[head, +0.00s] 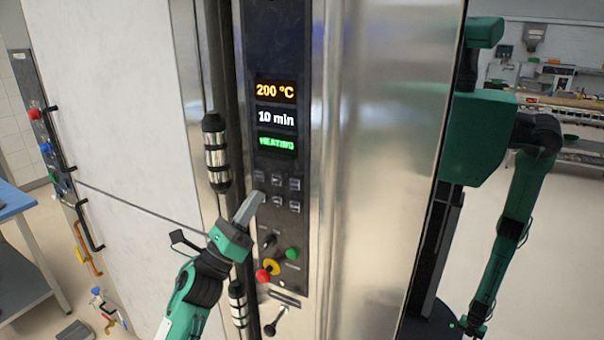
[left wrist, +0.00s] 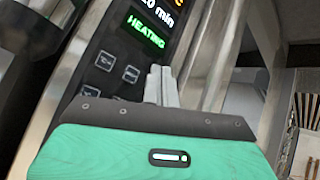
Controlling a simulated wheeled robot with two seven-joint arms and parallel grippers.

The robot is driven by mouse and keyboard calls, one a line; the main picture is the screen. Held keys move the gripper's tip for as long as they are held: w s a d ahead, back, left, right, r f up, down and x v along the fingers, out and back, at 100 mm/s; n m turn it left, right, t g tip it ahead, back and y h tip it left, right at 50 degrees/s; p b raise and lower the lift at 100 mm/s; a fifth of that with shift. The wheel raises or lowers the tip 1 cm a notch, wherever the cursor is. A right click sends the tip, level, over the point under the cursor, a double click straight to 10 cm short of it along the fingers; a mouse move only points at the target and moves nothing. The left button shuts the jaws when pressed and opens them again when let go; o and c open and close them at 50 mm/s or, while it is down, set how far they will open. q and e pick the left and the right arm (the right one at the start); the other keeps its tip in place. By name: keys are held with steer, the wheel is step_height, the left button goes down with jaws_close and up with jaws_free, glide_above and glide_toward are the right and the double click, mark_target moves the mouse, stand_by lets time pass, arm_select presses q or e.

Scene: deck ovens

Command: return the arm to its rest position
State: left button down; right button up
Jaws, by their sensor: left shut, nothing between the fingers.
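My left arm (head: 195,295) comes in from the bottom left in the head view. Its gripper (head: 250,207) is shut and empty, with the fingertips in front of the oven's control panel (head: 290,225), near the lower row of buttons. I cannot tell whether the tips touch the panel. The left wrist view shows the closed fingers (left wrist: 162,85) pointing towards the panel, beside the buttons (left wrist: 118,68). The display (head: 276,117) reads 200 °C, 10 min and HEATING. My right gripper cannot be made out.
Vertical handles with dark and metal bands (head: 216,153) stand left of the panel, close to my left gripper. A red knob (head: 263,275) and a green knob (head: 292,254) sit below. A blue-topped table (head: 12,202) is at far left. A green-and-black robot (head: 478,140) shows at right.

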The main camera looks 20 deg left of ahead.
arm_select(q)
steer(key=shift+f, duration=0.1)
steer(key=s+f+n+g+y, duration=0.3)
steer(key=f+n+g+y, duration=0.3)
steer(key=f+n, duration=0.6)
steer(key=s+f+n+g+y, duration=0.3)
steer(key=f+n+y, duration=0.5)
steer(key=f+n, duration=0.4)
steer(key=s+d+f+n+g+h, duration=0.1)
steer(key=s+d+f+n+g, duration=0.25)
steer(key=s, duration=0.45)
steer(key=s+d+f+n+g+h, duration=0.25)
steer(key=s+f+n+g, duration=0.2)
steer(key=s, duration=0.25)
steer(key=s+d+f+n+g, duration=0.3)
steer(key=s+f+g, duration=0.15)
steer(key=s, duration=0.35)
step_height(320, 180, down, 32)
steer(key=s+a+f+g, duration=0.2)
steer(key=s+a+f, duration=0.1)
steer(key=s+f, duration=1.6)
steer(key=shift+s+f+m, duration=0.25)
steer(key=shift+s+m, duration=0.05)
steer(key=shift+m, duration=0.1)
